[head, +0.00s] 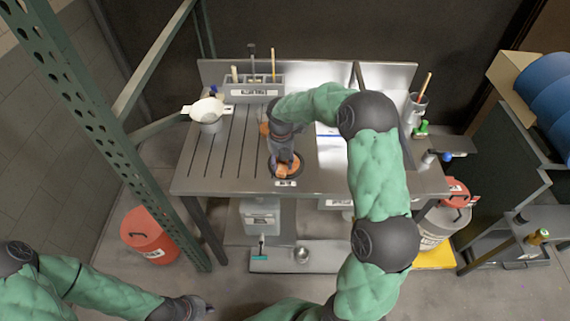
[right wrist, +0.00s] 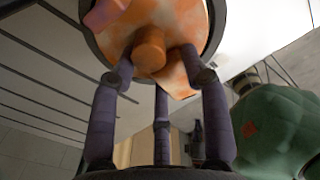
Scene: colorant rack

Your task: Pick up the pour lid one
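A round orange-and-white lid (head: 290,171) lies near the front edge of the metal table, in a dark ring. In the right wrist view the lid (right wrist: 178,28) shows large, with an orange knob (right wrist: 150,52) in its middle. My right gripper (head: 283,163) is over the lid and hides part of it. In the right wrist view its fingers (right wrist: 160,76) are spread around the knob, with gaps visible; contact is unclear. A second orange thing (head: 264,128) is partly hidden behind my right arm. My left gripper (head: 198,306) is low at the front, away from the table; its fingers are unclear.
A white pot (head: 208,113) stands at the table's left. A grey caddy (head: 250,92) with tools is at the back. A cup with a brush (head: 415,105) is at the right. A green post (head: 110,140) rises at the left. The slatted table area (head: 215,160) is clear.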

